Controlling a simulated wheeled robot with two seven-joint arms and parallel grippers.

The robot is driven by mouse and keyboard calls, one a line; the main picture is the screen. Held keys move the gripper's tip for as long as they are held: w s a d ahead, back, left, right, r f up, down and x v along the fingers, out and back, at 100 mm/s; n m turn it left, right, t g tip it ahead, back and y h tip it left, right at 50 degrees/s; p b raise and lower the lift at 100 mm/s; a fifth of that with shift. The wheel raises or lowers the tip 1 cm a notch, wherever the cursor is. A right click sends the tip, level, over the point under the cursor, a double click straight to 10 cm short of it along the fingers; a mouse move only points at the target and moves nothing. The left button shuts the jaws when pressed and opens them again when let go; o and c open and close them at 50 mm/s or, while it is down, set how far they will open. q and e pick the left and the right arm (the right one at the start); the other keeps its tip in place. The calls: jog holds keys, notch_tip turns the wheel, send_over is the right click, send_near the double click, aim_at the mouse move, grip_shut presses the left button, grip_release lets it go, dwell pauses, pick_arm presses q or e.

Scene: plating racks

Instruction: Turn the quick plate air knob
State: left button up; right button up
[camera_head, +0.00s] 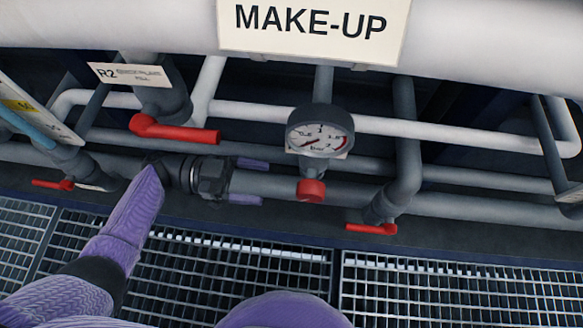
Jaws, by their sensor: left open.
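A white label (130,74) reads "R2" with small blurred text that may say quick plate. Just below it, a red lever handle (175,131) sits on a grey vertical pipe, pointing right. A red round knob (311,191) sits below a pressure gauge (320,132). I cannot tell for certain which of these is the air knob. My left gripper (266,182) is open and points right, its purple fingers one above the other with a grey pipe showing between them. It is below the lever and left of the round knob, apart from the knob. My right gripper is not in view.
A large white pipe with a "MAKE-UP" sign (312,30) crosses the top. Grey and white pipes run behind the gripper. Other red handles are at lower left (53,184) and lower right (371,229). Metal grating (440,290) covers the floor below.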

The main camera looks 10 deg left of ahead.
aim_at(311, 190)
pick_arm(q)
jog(key=d, duration=1)
jog(key=shift+s+r, duration=0.1)
grip_shut()
